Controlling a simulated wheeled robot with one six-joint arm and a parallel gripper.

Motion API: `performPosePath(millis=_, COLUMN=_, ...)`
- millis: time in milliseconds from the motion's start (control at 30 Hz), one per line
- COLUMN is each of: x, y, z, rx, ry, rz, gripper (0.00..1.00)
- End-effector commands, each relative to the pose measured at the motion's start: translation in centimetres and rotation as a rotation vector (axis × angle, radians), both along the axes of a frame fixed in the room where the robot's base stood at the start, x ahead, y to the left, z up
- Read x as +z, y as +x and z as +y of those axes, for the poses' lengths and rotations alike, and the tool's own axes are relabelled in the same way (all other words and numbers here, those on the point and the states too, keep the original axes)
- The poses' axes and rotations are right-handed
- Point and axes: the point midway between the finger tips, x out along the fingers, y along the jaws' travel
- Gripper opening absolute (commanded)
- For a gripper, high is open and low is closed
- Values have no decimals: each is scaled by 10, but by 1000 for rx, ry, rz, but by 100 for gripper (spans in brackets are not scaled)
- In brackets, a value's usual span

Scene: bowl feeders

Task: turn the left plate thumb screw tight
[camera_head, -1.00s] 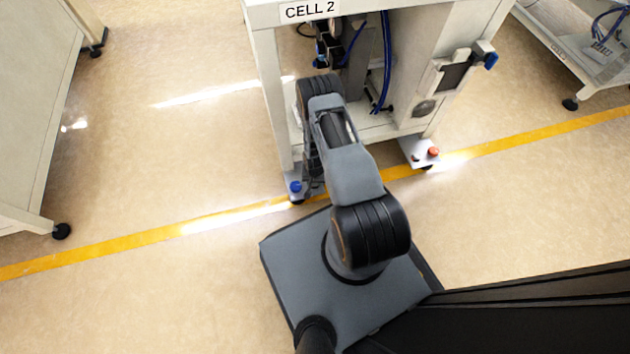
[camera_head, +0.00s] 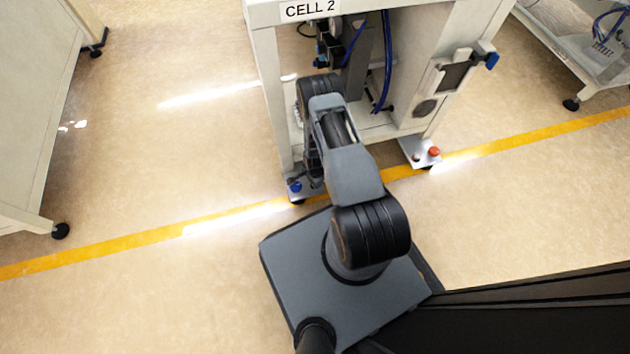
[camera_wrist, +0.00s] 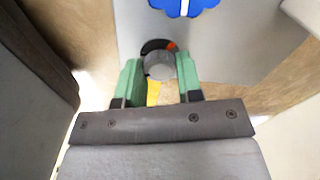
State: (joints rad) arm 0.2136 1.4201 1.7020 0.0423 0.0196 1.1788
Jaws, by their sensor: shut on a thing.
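In the wrist view my gripper (camera_wrist: 160,78) has its two green fingers on either side of a grey round piece (camera_wrist: 159,66) and is shut on it. A dark ring with an orange patch shows behind this piece, over the pale left plate (camera_wrist: 225,55). A blue lobed knob (camera_wrist: 184,5) stands on the plate beyond the fingertips, apart from them and cut off by the picture's top edge. In the head view the blue knob (camera_head: 295,187) is at the foot of the left leg, and my arm hides most of the plate. I cannot tell the held piece's full shape.
The CELL 2 frame (camera_head: 268,85) rises close to my arm. Its right plate (camera_head: 411,146) carries an orange knob (camera_head: 434,151). Blue hoses (camera_head: 387,65) hang inside the frame. Open floor lies left of it, with a yellow line (camera_head: 130,246) across it.

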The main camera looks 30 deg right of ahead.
Motion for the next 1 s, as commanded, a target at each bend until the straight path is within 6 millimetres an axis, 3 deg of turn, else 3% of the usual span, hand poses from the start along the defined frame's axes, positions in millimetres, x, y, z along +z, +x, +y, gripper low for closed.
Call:
performPosePath(millis=500, x=0, y=0, z=-2, rx=-387, ry=0, rz=-2, gripper=10)
performPosePath(millis=1000, x=0, y=0, z=-1, rx=-501, ry=0, rz=-1, gripper=10)
